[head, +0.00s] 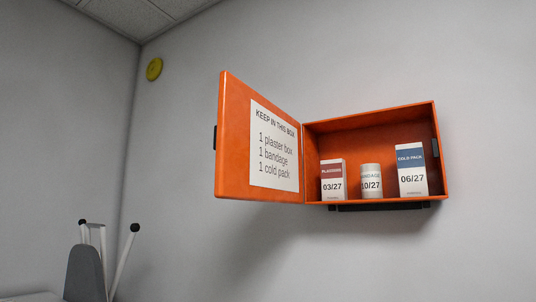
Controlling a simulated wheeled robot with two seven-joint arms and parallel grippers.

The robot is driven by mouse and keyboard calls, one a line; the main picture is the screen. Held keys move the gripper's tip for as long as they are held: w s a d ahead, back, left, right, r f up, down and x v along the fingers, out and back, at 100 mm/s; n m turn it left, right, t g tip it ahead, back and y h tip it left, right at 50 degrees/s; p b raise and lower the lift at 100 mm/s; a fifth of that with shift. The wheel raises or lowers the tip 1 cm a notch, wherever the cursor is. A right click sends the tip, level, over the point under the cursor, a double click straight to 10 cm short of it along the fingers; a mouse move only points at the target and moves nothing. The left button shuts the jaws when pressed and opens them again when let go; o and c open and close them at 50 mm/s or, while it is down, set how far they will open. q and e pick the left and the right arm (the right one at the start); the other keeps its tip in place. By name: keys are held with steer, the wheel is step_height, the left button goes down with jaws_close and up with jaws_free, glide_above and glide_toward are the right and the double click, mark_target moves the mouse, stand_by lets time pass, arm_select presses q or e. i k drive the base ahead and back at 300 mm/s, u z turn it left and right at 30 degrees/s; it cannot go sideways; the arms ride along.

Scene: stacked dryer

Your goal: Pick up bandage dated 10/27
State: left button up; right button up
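The bandage (371,181) is a small pale cylinder labelled "BANDAGE 10/27". It stands upright in an open orange wall box (437,150), between two cartons. To its left is a white and red plasters box (333,181) marked 03/27. To its right is a taller white and blue cold pack box (412,170) marked 06/27. Neither of my grippers shows in the head view.
The orange box door (233,140) stands open to the left, with a paper list (274,145) on its inside. A dark bracket (380,206) sits under the box. A grey object with white rods (90,270) stands at lower left. A yellow disc (154,69) is on the wall.

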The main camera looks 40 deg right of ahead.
mark_target(371, 176)
steer(key=i, duration=1.65)
steer(key=z, duration=2.95)
